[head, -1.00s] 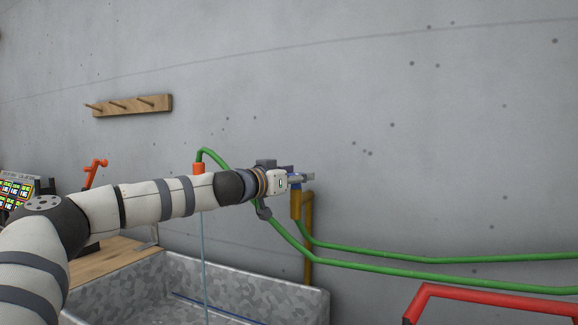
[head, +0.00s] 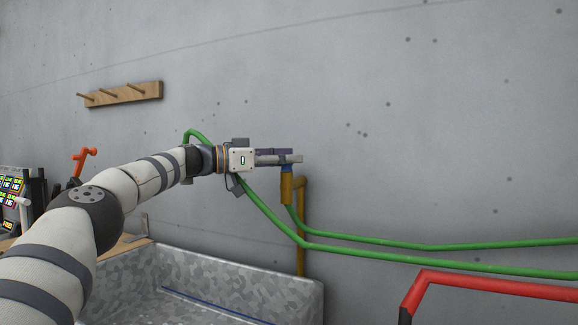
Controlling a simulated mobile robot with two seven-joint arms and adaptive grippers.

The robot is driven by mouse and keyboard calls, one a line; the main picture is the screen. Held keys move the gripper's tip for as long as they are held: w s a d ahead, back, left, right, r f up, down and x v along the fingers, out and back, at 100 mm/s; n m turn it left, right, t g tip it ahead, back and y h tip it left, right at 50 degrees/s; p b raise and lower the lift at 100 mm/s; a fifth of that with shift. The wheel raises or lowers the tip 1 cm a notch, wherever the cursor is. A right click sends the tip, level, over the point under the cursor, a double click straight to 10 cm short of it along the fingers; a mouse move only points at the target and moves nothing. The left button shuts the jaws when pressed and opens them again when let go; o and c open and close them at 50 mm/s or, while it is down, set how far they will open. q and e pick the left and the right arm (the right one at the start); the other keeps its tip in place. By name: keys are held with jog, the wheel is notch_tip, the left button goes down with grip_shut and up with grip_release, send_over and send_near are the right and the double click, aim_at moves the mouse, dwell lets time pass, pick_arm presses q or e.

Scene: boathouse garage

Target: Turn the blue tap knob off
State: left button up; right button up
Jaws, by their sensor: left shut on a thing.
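The blue tap knob (head: 287,168) sits on top of the brass tap body (head: 286,190) by the grey wall. Only a small blue part of it shows below my fingers. My left gripper (head: 287,158) reaches in from the left and is shut on the knob, its fingers pointing right. A green hose (head: 265,212) runs behind the gripper, and its upper end loops up behind my wrist. No water stream shows below the arm. My right gripper is not in view.
A brass pipe (head: 301,225) runs down the wall beside the tap. A speckled grey trough (head: 235,275) stands below. A red frame (head: 490,286) is at lower right. A wooden peg rail (head: 124,95) hangs at upper left.

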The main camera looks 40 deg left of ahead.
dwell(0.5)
pick_arm(q)
jog(key=o, duration=1.1)
jog(key=v, duration=1.2)
